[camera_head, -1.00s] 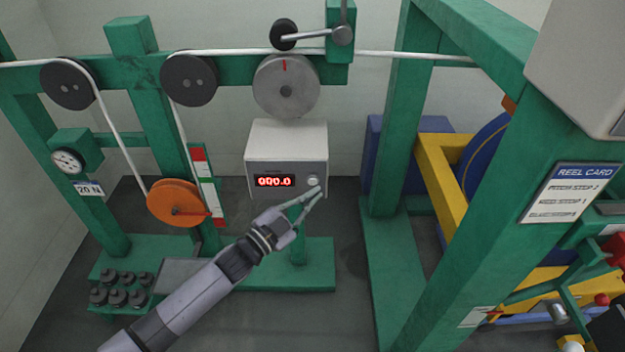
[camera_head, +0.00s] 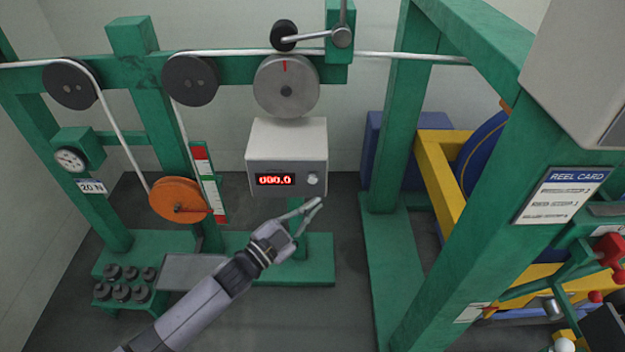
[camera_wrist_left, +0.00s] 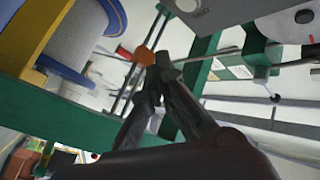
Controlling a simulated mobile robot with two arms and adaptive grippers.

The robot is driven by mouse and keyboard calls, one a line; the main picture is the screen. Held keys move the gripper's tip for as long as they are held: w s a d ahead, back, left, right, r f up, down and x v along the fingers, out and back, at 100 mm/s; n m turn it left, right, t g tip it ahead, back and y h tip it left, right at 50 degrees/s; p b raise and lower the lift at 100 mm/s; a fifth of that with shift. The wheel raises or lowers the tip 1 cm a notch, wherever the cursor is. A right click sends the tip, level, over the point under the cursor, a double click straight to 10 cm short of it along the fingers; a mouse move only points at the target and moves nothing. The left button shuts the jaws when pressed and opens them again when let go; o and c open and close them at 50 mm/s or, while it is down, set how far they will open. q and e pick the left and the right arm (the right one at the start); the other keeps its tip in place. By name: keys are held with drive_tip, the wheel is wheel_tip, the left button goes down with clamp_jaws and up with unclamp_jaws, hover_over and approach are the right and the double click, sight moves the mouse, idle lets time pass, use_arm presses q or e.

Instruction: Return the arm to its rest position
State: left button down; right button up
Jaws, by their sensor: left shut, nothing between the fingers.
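My left arm (camera_head: 195,318) reaches in from the bottom left of the head view. Its gripper (camera_head: 316,205) is shut and empty, just below the grey counter box (camera_head: 287,153) and apart from it. The box has a red display reading 000.0 (camera_head: 275,180) and a round knob (camera_head: 312,179) that is in clear view. In the left wrist view the dark fingers (camera_wrist_left: 163,62) come together at their tips with nothing between them. My right gripper is not in view.
A green frame carries grey pulleys (camera_head: 191,80), a white strand and an orange pulley (camera_head: 180,200). Weights (camera_head: 125,284) sit at lower left. A thick green post (camera_head: 455,240) with a reel card (camera_head: 562,195) stands at right. Open floor (camera_head: 300,320) lies below the gripper.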

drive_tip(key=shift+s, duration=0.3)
